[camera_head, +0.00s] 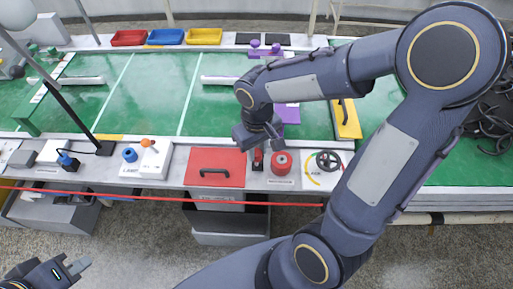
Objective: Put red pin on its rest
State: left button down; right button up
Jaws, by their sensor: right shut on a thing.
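My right gripper (258,139) reaches over the front ledge from the right and points down. It is shut on a small red piece, which I take to be the red pin (258,156), just under its fingers. The fingers hide the pin's top, and I cannot tell whether it touches the ledge. A round red part (281,163) sits beside it on the right; I cannot tell whether this is the pin's rest. My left gripper (70,265) is at the lower left, over the floor, with its fingers apart and empty.
A red panel with a black handle (214,168) lies left of the pin. A black handwheel (329,161) is to its right. A blue knob (130,155) and an orange-topped lever (147,143) stand further left. A red line (150,196) runs across the front. Green mats lie behind.

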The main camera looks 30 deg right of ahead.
jog(key=shift+w+d+f, duration=0.55)
jog(key=shift+w+f, duration=0.35)
jog(key=shift+f, duration=0.7)
jog(key=shift+w+d+f, duration=0.55)
jog(key=shift+w+f, duration=0.3)
jog(key=shift+f, duration=0.75)
jog(key=shift+w+d+f, duration=0.55)
jog(key=shift+w+f, duration=0.35)
jog(key=shift+f, duration=0.7)
jog(key=shift+f+b, duration=0.3)
jog(key=shift+f, duration=0.05)
jog(key=o, duration=1)
jog(key=shift+r, duration=0.1)
